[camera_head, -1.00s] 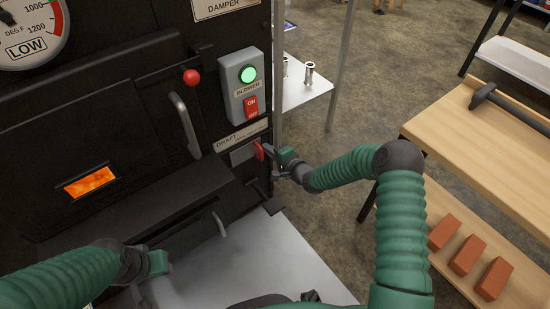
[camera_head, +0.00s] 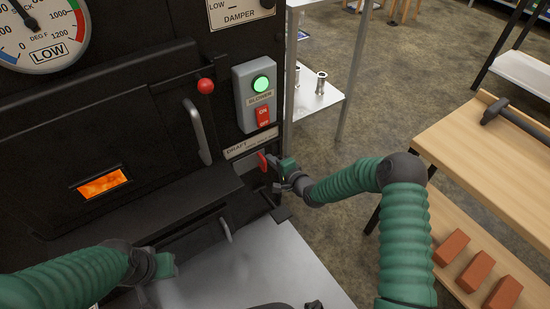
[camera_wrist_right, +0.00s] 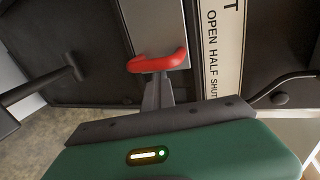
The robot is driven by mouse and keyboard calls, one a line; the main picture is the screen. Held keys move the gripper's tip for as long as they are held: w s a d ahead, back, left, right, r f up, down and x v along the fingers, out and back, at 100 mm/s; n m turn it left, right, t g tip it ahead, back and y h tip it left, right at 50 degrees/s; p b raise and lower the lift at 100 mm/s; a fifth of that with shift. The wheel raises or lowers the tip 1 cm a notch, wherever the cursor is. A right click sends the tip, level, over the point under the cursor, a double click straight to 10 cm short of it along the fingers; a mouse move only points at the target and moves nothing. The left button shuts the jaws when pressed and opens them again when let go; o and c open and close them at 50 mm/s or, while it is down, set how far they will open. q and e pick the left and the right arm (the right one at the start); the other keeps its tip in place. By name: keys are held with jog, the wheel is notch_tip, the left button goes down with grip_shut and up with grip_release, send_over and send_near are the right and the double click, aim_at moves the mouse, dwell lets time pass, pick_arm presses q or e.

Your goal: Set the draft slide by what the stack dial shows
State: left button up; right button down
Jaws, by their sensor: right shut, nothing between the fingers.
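The stack dial (camera_head: 42,32) is at the top left of the head view, partly cut off, with a LOW plate on it. Its dark needle points to the upper left; the exact reading is unclear. The draft slide's red handle (camera_head: 263,161) sits below the DRAFT label (camera_head: 250,143); it also shows in the wrist view (camera_wrist_right: 158,62), beside OPEN, HALF and SHUT marks. Its exact setting is unclear. My right gripper (camera_head: 275,163) is shut and empty, its tips at the handle, seemingly touching it. My left gripper (camera_head: 168,266) is low at the left, its fingers unclear.
The blower box (camera_head: 256,95) with a lit green lamp is above the slide. The door handle (camera_head: 197,130) and red ball knob (camera_head: 205,86) are to its left. A wooden bench (camera_head: 480,150) with a hammer, bricks below, stands at right. Open floor lies between.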

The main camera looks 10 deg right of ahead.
jog(key=p+v, duration=0.6)
jog(key=v, duration=0.3)
jog(key=shift+s+a+f, duration=0.15)
jog(key=shift+s+f, duration=0.05)
jog(key=shift+f, duration=0.15)
dwell(0.4)
